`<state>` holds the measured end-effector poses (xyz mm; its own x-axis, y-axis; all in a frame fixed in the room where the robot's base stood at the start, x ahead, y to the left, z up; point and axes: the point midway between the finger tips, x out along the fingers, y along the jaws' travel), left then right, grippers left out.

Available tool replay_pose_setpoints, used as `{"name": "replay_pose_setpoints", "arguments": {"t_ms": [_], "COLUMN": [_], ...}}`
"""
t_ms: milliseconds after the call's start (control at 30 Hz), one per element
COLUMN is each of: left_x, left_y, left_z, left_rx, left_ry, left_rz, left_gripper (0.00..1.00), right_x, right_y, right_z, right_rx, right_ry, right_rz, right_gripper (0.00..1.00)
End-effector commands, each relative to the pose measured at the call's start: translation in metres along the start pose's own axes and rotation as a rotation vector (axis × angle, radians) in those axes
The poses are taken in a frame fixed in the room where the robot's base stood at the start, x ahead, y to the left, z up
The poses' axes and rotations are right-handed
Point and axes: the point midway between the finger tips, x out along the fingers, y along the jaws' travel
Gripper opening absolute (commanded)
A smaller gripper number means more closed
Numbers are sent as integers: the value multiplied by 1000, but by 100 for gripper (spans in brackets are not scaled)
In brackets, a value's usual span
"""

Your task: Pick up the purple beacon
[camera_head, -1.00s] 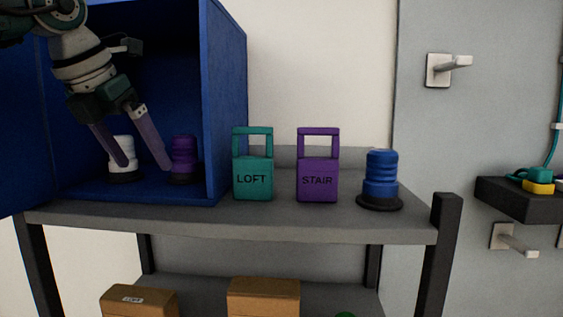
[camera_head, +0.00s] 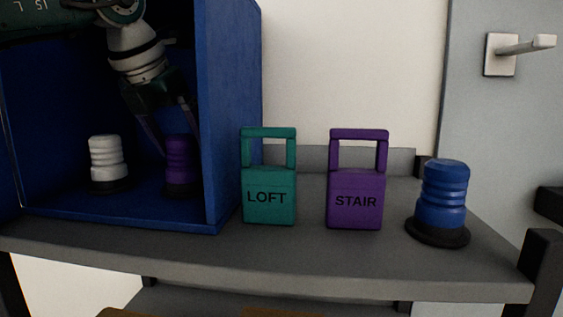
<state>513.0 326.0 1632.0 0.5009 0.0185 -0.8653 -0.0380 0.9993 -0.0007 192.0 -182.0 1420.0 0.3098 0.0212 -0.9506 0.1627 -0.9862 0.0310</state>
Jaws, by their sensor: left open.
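The purple beacon (camera_head: 179,162) stands upright on a black base inside the blue cabinet, near its right wall. My left gripper (camera_head: 178,150) reaches into the cabinet from above with its fingers pointing down. It is open, with one finger at the left of the beacon and the other at its right or behind it. I cannot tell whether the fingers touch the beacon. My right gripper is not in view.
A white beacon (camera_head: 107,158) stands left of the purple one inside the blue cabinet (camera_head: 232,120). On the grey shelf (camera_head: 300,256) stand a teal LOFT block (camera_head: 268,198), a purple STAIR block (camera_head: 355,202) and a blue beacon (camera_head: 443,190).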

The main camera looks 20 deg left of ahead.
Motion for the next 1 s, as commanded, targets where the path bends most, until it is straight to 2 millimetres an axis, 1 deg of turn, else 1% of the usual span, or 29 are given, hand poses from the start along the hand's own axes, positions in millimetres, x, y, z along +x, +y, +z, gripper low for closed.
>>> {"name": "replay_pose_setpoints", "arguments": {"t_ms": [33, 233, 267, 1000], "left_x": [8, 8, 8, 8], "left_y": [-4, -5, -5, -4], "left_z": [-4, -4, -4, -4], "left_rx": [0, -1, -1, -1], "left_ry": [3, 2, 2, 3], "left_rz": [0, 1, 1, 1], "left_gripper": [97, 97, 95, 12], "right_x": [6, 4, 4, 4], "right_y": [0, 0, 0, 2], "right_z": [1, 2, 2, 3], "right_rx": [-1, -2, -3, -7], "right_ry": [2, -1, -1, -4], "right_rz": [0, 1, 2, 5], "right_gripper": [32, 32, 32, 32]}}
